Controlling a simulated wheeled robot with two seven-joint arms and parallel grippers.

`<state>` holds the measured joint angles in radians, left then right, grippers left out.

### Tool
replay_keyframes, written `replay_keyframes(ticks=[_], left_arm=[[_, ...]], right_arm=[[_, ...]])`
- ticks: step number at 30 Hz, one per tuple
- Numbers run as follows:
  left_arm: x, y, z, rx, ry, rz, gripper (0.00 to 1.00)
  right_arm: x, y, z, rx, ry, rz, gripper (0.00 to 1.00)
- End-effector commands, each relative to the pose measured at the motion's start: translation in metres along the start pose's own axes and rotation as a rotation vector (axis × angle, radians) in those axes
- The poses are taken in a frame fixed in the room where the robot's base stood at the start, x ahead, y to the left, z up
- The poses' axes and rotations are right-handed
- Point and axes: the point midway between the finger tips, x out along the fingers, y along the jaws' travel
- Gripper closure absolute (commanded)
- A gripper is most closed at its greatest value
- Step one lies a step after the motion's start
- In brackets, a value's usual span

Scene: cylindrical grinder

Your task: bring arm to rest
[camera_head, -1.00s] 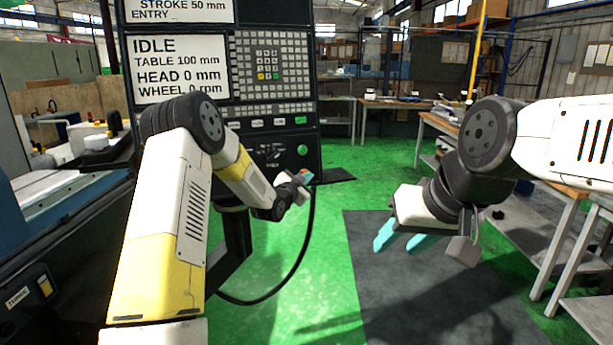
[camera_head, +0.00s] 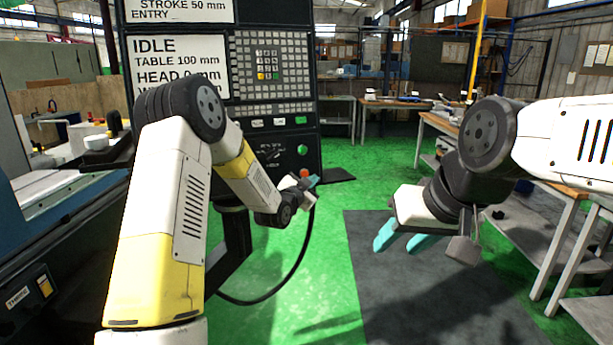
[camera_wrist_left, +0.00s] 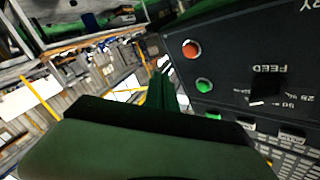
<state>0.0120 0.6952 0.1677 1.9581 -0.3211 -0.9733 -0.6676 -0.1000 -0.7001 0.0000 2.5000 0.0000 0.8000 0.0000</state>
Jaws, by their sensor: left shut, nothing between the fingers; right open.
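My left arm comes in from the left in the head view. Its gripper (camera_head: 313,182) is shut and empty, in front of the lower right of the control panel (camera_head: 273,150). In the left wrist view the closed fingers (camera_wrist_left: 162,90) point toward the panel's red button (camera_wrist_left: 190,49) and green button (camera_wrist_left: 204,85); a gap to the panel seems to remain, but I cannot tell how wide. My right gripper (camera_head: 404,238) is open and empty, with teal fingers hanging over the dark floor mat.
The grinder's blue body (camera_head: 60,245) is at the left. A black cable (camera_head: 290,280) hangs below the panel. A dark mat (camera_head: 400,300) covers the floor at the right. Workbenches (camera_head: 560,230) stand along the right side. The green floor between is clear.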

Motion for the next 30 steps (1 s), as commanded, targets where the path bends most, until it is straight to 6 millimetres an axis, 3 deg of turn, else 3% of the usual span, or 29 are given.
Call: replay_keyframes(ticks=[14, 20, 26, 30], left_arm=[[0.000, 0.000, 0.000, 0.000, 0.000, 0.001, 1.00], [-0.015, -0.017, -0.016, -0.019, -0.059, 0.019, 1.00], [-0.076, -0.052, -0.047, -0.113, -0.255, 0.056, 1.00], [-0.139, -0.068, -0.061, -0.216, -0.409, 0.064, 1.00]], right_arm=[[0.000, 0.000, 0.000, 0.000, 0.000, 0.000, 0.55], [0.000, 0.000, 0.000, 0.000, 0.000, 0.000, 0.55], [0.000, 0.000, 0.000, 0.000, 0.000, 0.000, 0.55], [0.000, 0.000, 0.000, 0.000, 0.000, 0.000, 0.55]])
